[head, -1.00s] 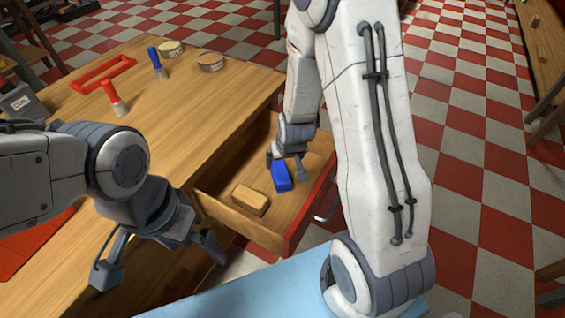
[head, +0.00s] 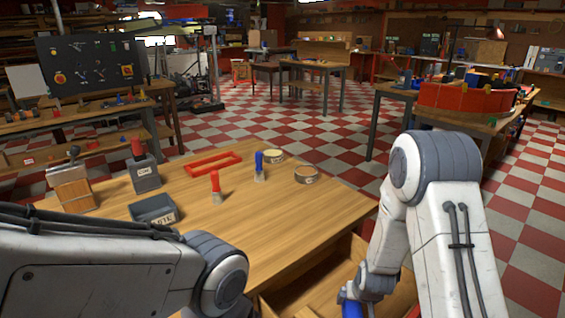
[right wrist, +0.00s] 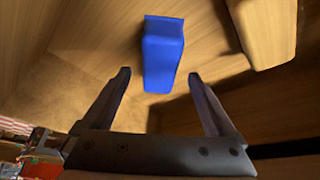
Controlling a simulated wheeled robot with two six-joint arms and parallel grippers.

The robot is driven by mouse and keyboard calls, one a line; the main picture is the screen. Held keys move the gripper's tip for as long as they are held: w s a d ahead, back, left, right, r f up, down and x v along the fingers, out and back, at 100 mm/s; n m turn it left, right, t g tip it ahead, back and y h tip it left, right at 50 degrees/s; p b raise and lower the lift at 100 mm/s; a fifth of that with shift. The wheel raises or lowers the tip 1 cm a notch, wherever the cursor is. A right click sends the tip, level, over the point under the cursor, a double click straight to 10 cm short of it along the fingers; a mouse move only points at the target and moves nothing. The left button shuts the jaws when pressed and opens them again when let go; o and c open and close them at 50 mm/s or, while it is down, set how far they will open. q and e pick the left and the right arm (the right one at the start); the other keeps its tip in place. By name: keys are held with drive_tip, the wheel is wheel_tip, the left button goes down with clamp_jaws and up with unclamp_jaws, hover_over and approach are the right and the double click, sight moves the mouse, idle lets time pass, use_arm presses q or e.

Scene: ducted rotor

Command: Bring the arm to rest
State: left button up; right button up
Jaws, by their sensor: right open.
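My right arm reaches down into the open drawer (head: 308,283) of the wooden table (head: 285,215). In the right wrist view, my right gripper (right wrist: 160,78) is open, with its two dark fingers apart. A blue block (right wrist: 162,55) lies on the drawer floor just beyond and between the fingertips, not gripped. It also shows at the bottom edge of the head view (head: 352,308). A tan wooden block (right wrist: 263,30) lies to its right in the wrist view. My left forearm comes in at the lower left; my left gripper is below the picture.
On the table are a red-handled brush (head: 216,190), a blue-handled brush (head: 260,168), round tins (head: 307,174), a red frame (head: 213,163) and grey bins (head: 155,209). Drawer walls stand close around my right gripper. Checkered floor lies open beyond the table.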

sight(353, 304)
drive_tip(key=b+x, duration=0.1)
drive_tip(key=x, duration=0.4)
drive_tip(key=shift+s+f, duration=0.1)
drive_tip(key=shift+s, duration=0.05)
wheel_tip(353, 304, up, 3)
drive_tip(key=shift+r+p, duration=0.2)
drive_tip(key=shift+p, duration=0.35)
drive_tip(key=shift+r, duration=0.55)
